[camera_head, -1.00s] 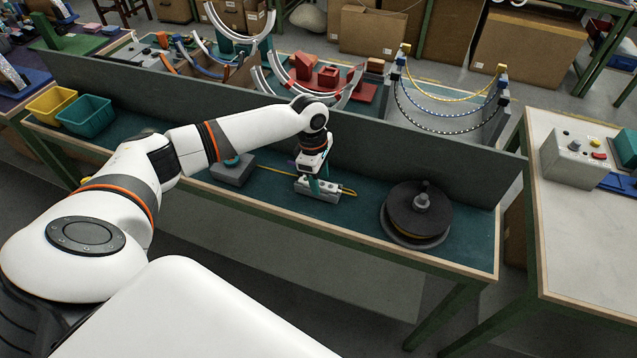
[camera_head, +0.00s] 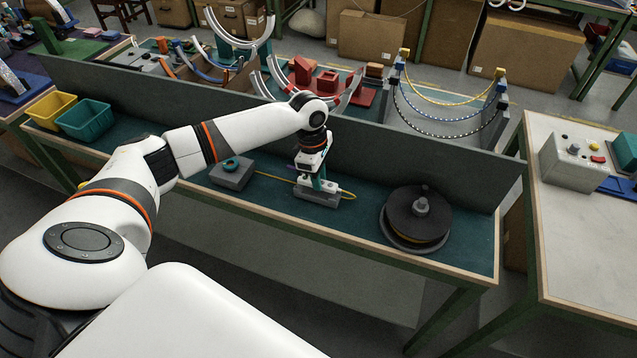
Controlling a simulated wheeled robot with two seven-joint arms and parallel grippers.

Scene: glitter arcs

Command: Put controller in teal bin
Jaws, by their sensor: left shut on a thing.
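The controller (camera_head: 309,195), a small grey box with a yellow cable at its side, is at the middle of the teal-topped bench. My left gripper (camera_head: 318,188) points down over it and is shut on it. The fingers hide part of its top. I cannot tell whether the controller still touches the bench. The teal bin (camera_head: 86,121) stands at the bench's left end, far to the left of the gripper, and looks empty. My right gripper is out of view.
A yellow bin (camera_head: 50,107) stands just left of the teal one. A grey box with a teal button (camera_head: 232,174) lies left of the gripper, a black cable reel (camera_head: 418,215) right. A grey upright panel (camera_head: 410,160) runs behind them.

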